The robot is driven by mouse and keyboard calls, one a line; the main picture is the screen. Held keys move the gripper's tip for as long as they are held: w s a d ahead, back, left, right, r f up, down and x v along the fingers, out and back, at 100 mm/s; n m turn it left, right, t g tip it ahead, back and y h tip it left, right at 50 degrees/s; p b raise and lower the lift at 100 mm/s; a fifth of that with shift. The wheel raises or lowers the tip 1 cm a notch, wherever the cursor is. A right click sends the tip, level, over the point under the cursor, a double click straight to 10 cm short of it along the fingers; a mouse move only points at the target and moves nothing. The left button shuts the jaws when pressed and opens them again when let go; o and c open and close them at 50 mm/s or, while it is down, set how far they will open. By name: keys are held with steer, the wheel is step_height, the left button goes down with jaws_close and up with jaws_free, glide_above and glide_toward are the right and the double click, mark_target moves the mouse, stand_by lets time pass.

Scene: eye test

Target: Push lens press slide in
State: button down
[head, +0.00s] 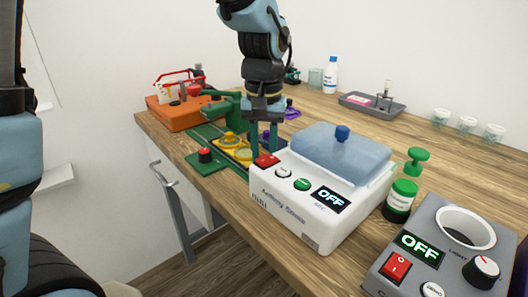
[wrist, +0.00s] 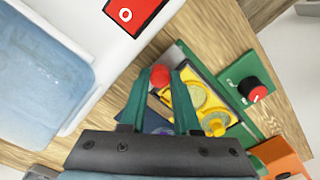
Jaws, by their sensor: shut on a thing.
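The lens press is green; its base (head: 203,130) stands on the table behind the white bath, and its base also shows in the wrist view (wrist: 275,110). A yellow slide (head: 234,146) with round seats lies on it; it also shows in the wrist view (wrist: 215,122). My gripper (head: 263,148) reaches down between the press and the white bath. In the wrist view my gripper (wrist: 160,78) has its two fingers closed on a small red knob (wrist: 160,74) beside the yellow slide. The bath hides the fingertips and this knob in the head view.
The white bath (head: 300,220) with a blue lid stands close in front of my gripper. A black-and-red dial (head: 205,155) sits at the press's left end. An orange device (head: 172,115) stands behind left. A green bottle (head: 400,199) and a grey heater (head: 405,271) are at the right.

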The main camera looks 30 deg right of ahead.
mark_target(240, 149)
stand_by(0.4)
steer(key=w, duration=0.3)
steer(key=w+a+p, duration=0.1)
steer(key=w, duration=0.2)
steer(key=w+p, duration=0.1)
steer(key=w, duration=0.1)
steer(key=shift+w+a+r, duration=0.1)
steer(key=shift+w+a, duration=0.2)
steer(key=shift+w, duration=0.1)
steer(key=c, duration=0.9)
jaws_free()
steer(key=shift+w, duration=0.15)
step_height(240, 149, up, 11)
steer(key=shift+a+f+b, duration=0.1)
steer(key=shift+f+b, duration=0.05)
steer(key=shift+b, duration=0.25)
